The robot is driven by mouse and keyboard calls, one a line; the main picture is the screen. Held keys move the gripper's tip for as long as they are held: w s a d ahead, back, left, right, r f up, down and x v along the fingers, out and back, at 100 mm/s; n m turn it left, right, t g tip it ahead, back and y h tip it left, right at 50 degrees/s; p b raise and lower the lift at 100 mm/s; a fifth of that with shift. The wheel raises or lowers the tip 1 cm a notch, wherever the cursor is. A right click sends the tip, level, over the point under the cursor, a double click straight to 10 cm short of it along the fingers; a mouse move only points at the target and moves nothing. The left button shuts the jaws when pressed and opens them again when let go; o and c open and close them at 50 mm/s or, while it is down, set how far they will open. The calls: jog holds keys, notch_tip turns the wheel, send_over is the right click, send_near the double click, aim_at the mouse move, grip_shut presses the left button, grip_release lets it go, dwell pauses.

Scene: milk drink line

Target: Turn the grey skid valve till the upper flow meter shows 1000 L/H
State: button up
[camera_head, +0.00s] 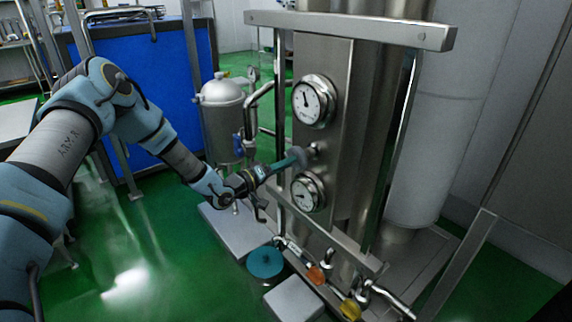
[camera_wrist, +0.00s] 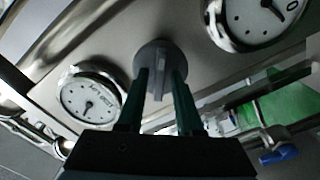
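The grey skid valve (camera_wrist: 160,60) is a round knob with a raised bar, set in the steel panel between two dials. It also shows in the head view (camera_head: 313,150). My gripper (camera_head: 298,156) reaches it from the left. In the wrist view its two dark green fingers (camera_wrist: 161,78) stand apart, one each side of the bar, with gaps visible; whether the tips touch the knob is unclear. The upper flow meter (camera_head: 314,101) is a round white dial with its needle pointing roughly up; its numbers are too small to read. The lower dial (camera_head: 307,193) sits beneath the valve.
A steel rail (camera_head: 350,29) crosses above the panel. A metal tank (camera_head: 222,105) with pipes stands left of the skid. Orange (camera_head: 316,274) and yellow (camera_head: 350,309) valve handles sit low in front. Green floor (camera_head: 150,255) lies open at left.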

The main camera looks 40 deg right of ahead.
grip_shut()
jog(key=shift+f, duration=0.1)
jog(key=m+b, duration=0.3)
jog(key=b, duration=0.2)
jog(key=shift+m, duration=0.3)
jog(key=shift+o, duration=1.1)
grip_release()
